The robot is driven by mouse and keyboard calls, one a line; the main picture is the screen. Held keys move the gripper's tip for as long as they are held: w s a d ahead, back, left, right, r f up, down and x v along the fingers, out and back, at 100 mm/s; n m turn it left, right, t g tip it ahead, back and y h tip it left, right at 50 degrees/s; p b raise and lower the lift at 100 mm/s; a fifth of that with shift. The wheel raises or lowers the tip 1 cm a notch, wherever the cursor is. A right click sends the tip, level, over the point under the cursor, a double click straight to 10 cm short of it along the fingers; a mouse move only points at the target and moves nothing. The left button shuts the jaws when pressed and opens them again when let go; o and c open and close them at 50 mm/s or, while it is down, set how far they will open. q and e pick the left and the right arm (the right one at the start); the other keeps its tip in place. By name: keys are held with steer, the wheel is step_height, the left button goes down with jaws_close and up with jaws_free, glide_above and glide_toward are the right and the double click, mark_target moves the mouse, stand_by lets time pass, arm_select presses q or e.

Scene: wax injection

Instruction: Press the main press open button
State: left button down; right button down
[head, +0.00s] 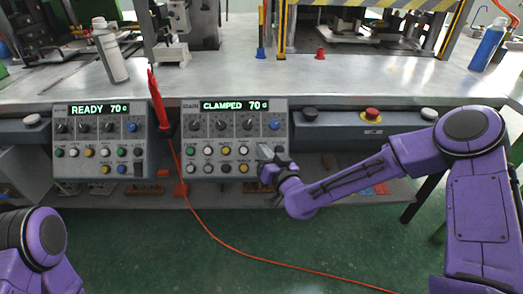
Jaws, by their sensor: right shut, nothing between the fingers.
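The main control panel (183,133) hangs at the table's front edge, its green display (234,105) reading "CLAMPED 70". The labels are too small to read, so I cannot tell which is the press open button. My right gripper (266,151) is shut and empty, in front of the panel's lower right corner. It hides some of that corner, and I cannot tell whether it touches the panel. My left gripper is out of view; only my left arm shows at lower left.
A second panel (61,155) to the left reads "READY 70". A red tool (153,95) with an orange cable stands between the panels. A red emergency button (372,114) is on the bar to the right. A white bottle (112,55) and blue bottle (487,45) stand on the table (215,75).

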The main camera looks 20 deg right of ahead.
steer(key=shift+w+f, duration=0.1)
steer(key=shift+f, duration=0.05)
stand_by(0.5)
steer(key=shift+w+f, duration=0.15)
steer(key=shift+w, duration=0.05)
